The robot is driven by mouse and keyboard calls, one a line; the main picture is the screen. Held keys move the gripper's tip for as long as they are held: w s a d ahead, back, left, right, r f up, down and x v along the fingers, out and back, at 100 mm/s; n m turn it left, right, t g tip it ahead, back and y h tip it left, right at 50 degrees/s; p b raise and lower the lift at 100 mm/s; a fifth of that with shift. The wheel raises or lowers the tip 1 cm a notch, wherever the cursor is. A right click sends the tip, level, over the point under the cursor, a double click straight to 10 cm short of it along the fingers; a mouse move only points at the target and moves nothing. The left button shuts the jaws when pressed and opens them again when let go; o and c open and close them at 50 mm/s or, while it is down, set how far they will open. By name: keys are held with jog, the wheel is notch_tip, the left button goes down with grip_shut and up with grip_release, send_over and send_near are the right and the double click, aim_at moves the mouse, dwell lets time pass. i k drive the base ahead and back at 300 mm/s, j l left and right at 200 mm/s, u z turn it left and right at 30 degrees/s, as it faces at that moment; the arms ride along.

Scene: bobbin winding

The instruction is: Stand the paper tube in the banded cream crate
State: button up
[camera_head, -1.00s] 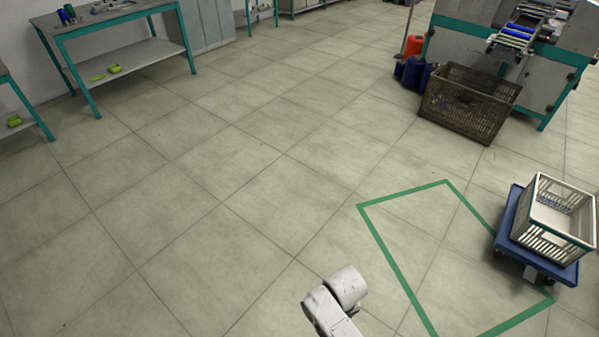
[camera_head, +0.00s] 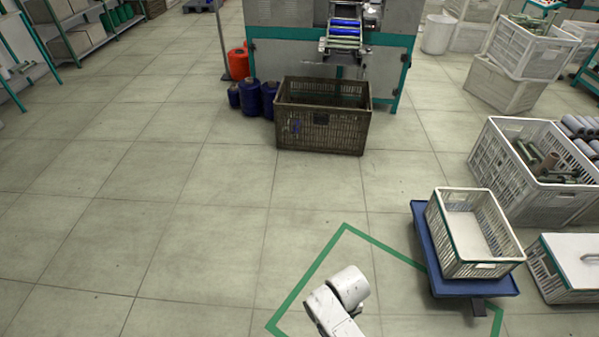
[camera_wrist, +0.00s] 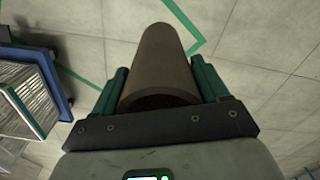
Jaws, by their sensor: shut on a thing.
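The brown paper tube (camera_wrist: 160,60) is in my gripper (camera_wrist: 160,78) in the wrist view. The two green jaws are shut on its sides, and it points away from the wrist. The cream crate with a teal band (camera_head: 470,269) sits on a blue dolly at the right in the head view; its visible inside looks empty. The crate also shows at the left edge of the wrist view (camera_wrist: 33,95), apart from the tube. My gripper and the tube are out of sight in the head view.
The blue dolly (camera_head: 425,250) overlaps a green floor outline (camera_head: 310,272). A lidded cream crate (camera_head: 572,293) and a white crate with tubes (camera_head: 515,185) stand at the right. A dark crate (camera_head: 322,130) stands before a machine. The floor at left is clear.

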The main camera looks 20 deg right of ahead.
aim_at(467, 253)
jog(key=i+l+z, duration=0.25)
jog(key=i+z, duration=0.6)
jog(key=i, duration=0.15)
jog(key=i+j+z, duration=0.1)
jog(key=i+z, duration=0.35)
jog(key=i, duration=0.45)
jog(key=l+z, duration=0.05)
